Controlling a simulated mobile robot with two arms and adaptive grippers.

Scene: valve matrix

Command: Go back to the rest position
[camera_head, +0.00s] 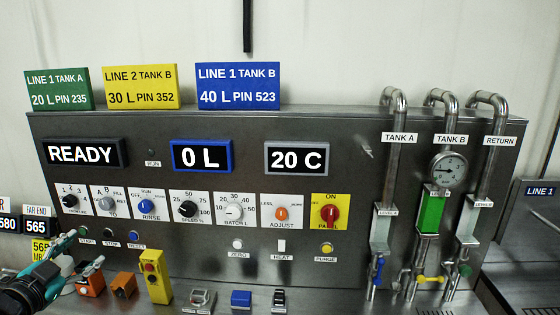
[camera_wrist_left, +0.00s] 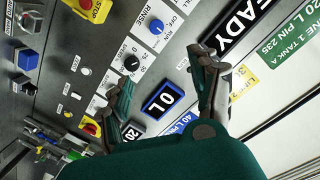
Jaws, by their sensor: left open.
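My left gripper (camera_head: 80,252) comes in at the lower left of the head view, in front of the lower left part of the grey control panel (camera_head: 330,160). Its two teal and dark fingers are apart with nothing between them. In the left wrist view the open fingers (camera_wrist_left: 163,70) frame part of the panel, with the "0 L" display (camera_wrist_left: 163,100) behind. I cannot tell how far the fingertips are from the panel. My right gripper shows in neither view.
Displays read READY (camera_head: 82,152), 0 L (camera_head: 202,156) and 20 C (camera_head: 296,158). A row of knobs (camera_head: 187,208) runs below. A yellow box with a red button (camera_head: 153,275) and small switches stand on the ledge near my gripper. Pipes with valves (camera_head: 430,279) are at the right.

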